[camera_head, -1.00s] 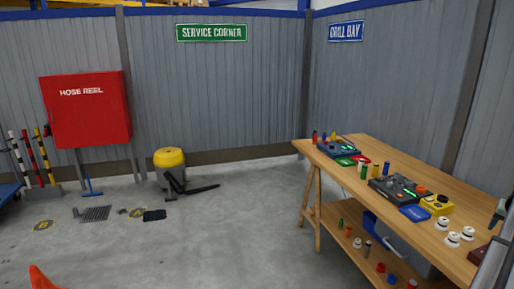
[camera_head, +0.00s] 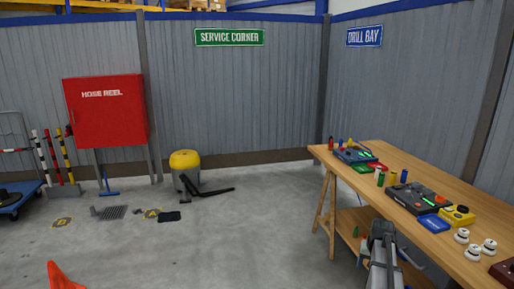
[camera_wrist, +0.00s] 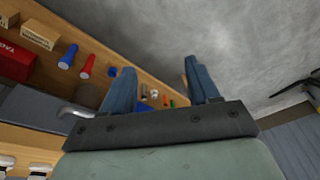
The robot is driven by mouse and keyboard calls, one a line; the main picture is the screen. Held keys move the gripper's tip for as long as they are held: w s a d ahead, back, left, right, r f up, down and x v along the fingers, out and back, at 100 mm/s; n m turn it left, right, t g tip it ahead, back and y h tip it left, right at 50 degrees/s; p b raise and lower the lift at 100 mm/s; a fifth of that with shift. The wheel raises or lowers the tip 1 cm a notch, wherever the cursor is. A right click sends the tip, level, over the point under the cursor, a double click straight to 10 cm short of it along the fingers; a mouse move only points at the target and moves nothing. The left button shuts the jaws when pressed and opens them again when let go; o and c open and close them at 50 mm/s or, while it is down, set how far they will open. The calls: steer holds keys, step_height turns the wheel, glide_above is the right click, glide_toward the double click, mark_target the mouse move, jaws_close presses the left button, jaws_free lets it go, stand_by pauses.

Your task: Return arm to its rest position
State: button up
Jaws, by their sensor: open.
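My gripper (camera_wrist: 162,78) shows in the wrist view with its two blue-grey fingers apart and nothing between them. In the head view my gripper (camera_head: 381,228) is in front of the left edge of the wooden workbench (camera_head: 345,157), at the lower right. It looks empty there, though its fingers are small and hard to make out. My arm comes up from the bottom edge of the head view and hides part of the bench's lower shelf.
On the bench stand control boxes, a yellow box (camera_head: 457,215) and white round knobs (camera_head: 474,252). The wrist view shows red (camera_wrist: 88,66) and blue torch-like items (camera_wrist: 68,56) on wood. Open floor (camera_head: 260,240) lies left of the bench. A yellow-topped vacuum (camera_head: 185,165) stands farther back.

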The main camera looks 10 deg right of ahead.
steer(key=a+f+n, duration=0.1)
steer(key=a+f, duration=0.2)
steer(key=a, duration=0.5)
steer(key=a+f+n+g, duration=0.1)
steer(key=a+f, duration=0.2)
steer(key=a, duration=0.4)
steer(key=a+f+n, duration=0.1)
steer(key=a+f, duration=0.2)
steer(key=a, duration=0.5)
steer(key=s+a+f+n+g+y, duration=0.1)
steer(key=s+a+f+n, duration=0.2)
steer(key=a, duration=0.7)
steer(key=s+a+f+n, duration=0.1)
steer(key=s+a+f, duration=0.2)
steer(key=s+a, duration=0.5)
steer(key=s+f+g, duration=0.3)
steer(key=s+f, duration=0.7)
steer(key=s, duration=0.3)
steer(key=s+a+f+g, duration=0.1)
steer(key=s+f+g, duration=0.3)
steer(key=s+f, duration=0.6)
steer(key=s, duration=0.4)
steer(key=shift+s+a+f, duration=0.15)
steer(key=shift+a, duration=0.05)
